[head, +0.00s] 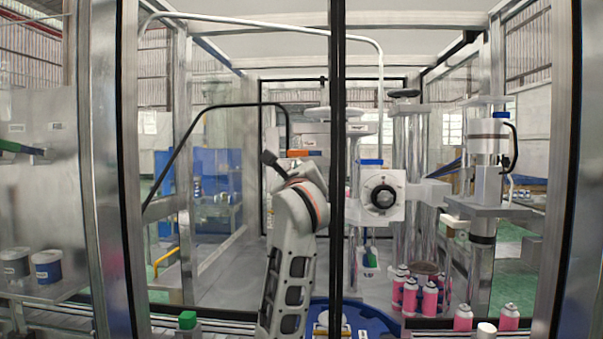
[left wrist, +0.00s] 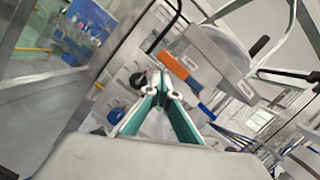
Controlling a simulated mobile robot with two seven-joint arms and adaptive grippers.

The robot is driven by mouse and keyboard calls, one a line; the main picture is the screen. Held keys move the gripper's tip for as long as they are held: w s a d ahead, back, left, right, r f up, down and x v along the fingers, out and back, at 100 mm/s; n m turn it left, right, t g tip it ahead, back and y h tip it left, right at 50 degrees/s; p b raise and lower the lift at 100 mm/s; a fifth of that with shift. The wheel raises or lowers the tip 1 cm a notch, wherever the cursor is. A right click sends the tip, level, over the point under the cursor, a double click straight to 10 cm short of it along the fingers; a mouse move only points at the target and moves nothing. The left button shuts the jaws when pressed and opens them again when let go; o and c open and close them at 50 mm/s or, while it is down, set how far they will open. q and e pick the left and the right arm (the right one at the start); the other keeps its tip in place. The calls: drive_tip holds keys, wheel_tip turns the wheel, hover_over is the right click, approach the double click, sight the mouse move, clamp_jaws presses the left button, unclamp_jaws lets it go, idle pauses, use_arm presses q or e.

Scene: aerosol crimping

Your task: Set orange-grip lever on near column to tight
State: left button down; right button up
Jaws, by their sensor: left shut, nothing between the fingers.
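The orange-grip lever shows in the head view as a short orange bar (head: 305,153) under the grey head of the near column, just left of the dark frame post. In the left wrist view the orange grip (left wrist: 173,64) lies beyond the fingertips, with a blue part further along to its right. My left gripper (head: 268,157) is shut and empty, a little left of the grip in the head view. Its teal fingers (left wrist: 161,94) meet just below the grip in the left wrist view; I cannot tell if they touch it. My right gripper is not in view.
A dark vertical frame post (head: 337,200) stands in front of the machine. A white block with a black knob (head: 384,197) is to the right. Several pink cans (head: 430,298) stand at lower right. A bent black tube (head: 215,115) passes left of the lever.

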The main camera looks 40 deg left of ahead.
use_arm(q)
drive_tip(key=shift+a+r, duration=0.1)
drive_tip(key=shift+r, duration=0.35)
idle(0.4)
drive_tip(key=shift+f, duration=0.1)
